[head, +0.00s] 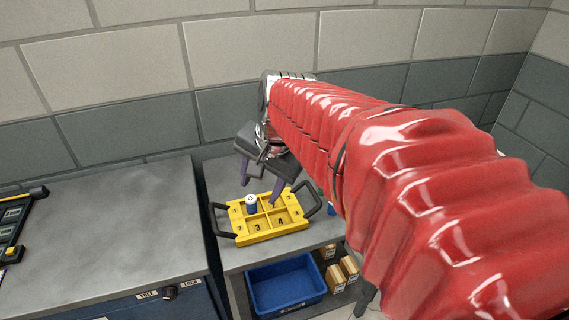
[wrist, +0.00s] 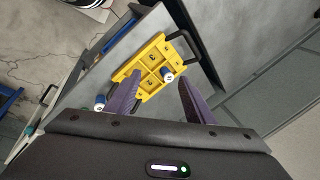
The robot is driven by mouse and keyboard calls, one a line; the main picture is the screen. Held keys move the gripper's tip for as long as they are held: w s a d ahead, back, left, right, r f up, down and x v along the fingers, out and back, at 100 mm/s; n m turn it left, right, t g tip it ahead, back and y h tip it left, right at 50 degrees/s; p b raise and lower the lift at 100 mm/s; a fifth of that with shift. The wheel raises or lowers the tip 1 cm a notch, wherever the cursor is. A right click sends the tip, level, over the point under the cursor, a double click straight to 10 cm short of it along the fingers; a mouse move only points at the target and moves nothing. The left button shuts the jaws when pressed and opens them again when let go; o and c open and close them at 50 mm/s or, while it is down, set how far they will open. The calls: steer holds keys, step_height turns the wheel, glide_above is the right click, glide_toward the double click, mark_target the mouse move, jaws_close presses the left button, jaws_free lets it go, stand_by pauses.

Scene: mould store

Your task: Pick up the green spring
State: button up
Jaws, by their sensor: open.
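I cannot make out a green spring for certain in either view. A yellow tray (head: 268,235) with dark handles and numbered compartments sits on a grey bench; the wrist view shows it too (wrist: 140,57). A blue cylinder with a white top (head: 251,203) stands in a back-left compartment; in the wrist view one such cylinder (wrist: 166,75) shows in the tray. My gripper (head: 262,187) is above the tray, its purple fingers apart. In the wrist view my gripper (wrist: 160,82) is open with nothing held between the fingers. My arm hides the area right of the tray.
A second blue-and-white cylinder (wrist: 100,103) shows beside the tray in the wrist view. A blue bin (head: 286,286) and small cardboard boxes (head: 336,277) are below the bench. A grey-topped cabinet (head: 110,235) stands left, mostly clear. A brick wall is behind.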

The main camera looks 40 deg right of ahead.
steer(key=w+d+f+m, duration=0.1)
steer(key=d+f+m, duration=0.2)
steer(key=d+m, duration=0.6)
steer(key=d+f+m+y, duration=0.1)
steer(key=d+f+m, duration=0.3)
steer(key=d+m, duration=0.5)
steer(key=d, duration=1.1)
steer(key=shift+w+d+f+m, duration=0.3)
steer(key=shift+w+m, duration=0.1)
steer(key=shift+f, duration=0.1)
steer(key=x, duration=0.8)
steer(key=shift+w+a+f, duration=0.1)
steer(key=shift+w+a, duration=0.1)
steer(key=shift+a, duration=0.05)
steer(key=shift+a+x, duration=0.2)
steer(key=shift+x, duration=1.1)
steer(key=shift+a+x, duration=0.15)
steer(key=shift+x, duration=1.2)
steer(key=shift+w, duration=0.15)
